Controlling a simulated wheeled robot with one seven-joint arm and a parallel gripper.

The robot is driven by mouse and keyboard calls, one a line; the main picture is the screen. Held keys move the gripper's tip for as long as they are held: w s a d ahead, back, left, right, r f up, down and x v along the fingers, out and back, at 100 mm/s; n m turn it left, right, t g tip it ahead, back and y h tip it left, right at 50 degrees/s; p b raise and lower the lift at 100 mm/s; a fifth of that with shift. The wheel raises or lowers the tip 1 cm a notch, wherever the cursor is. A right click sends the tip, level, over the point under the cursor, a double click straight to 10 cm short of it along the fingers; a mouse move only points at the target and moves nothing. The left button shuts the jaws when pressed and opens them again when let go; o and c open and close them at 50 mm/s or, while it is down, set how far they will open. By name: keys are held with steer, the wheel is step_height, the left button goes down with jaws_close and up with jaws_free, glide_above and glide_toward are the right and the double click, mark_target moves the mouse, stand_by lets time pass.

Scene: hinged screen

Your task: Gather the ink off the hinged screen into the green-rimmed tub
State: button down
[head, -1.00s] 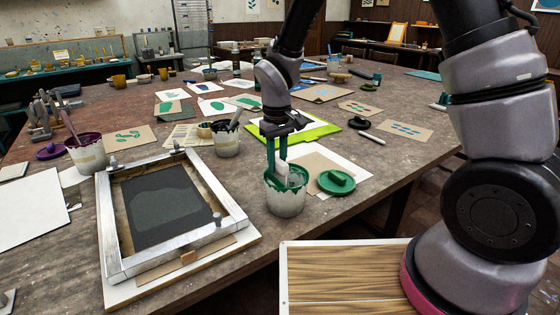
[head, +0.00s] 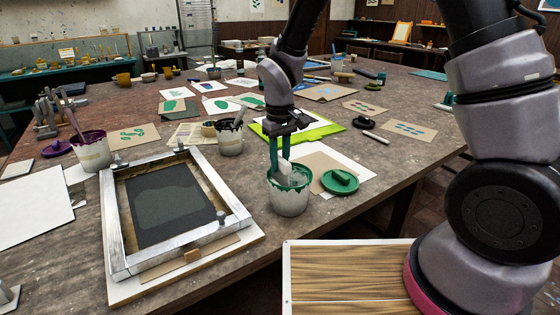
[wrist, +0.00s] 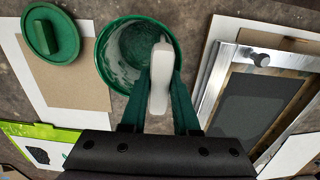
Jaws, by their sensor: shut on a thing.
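The green-rimmed tub (head: 289,202) stands on the table right of the hinged screen; its inside shows green smears in the wrist view (wrist: 104,52). My gripper (head: 280,160) points down at the tub, its green fingers shut on a pale grey tool (head: 291,175). In the wrist view, the tool (wrist: 161,78) lies between the fingers and reaches over the tub's opening; I cannot tell whether it touches the inside. The hinged screen (head: 237,222) lies flat, with an aluminium frame and dark mesh. A paler patch shows on the mesh; I cannot make out green ink there.
A green lid (head: 340,183) lies on card right of the tub. A tub with dark contents (head: 230,140) and a purple-rimmed tub (head: 92,155) stand behind and left of the screen. Printed cards and a lime-green board (head: 325,131) lie beyond. Bare tabletop shows in front of the tub.

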steer(key=shift+w+d+r, duration=0.1)
steer(key=shift+w+d, duration=0.05)
steer(key=shift+d, duration=0.1)
steer(key=shift+r, duration=3.4)
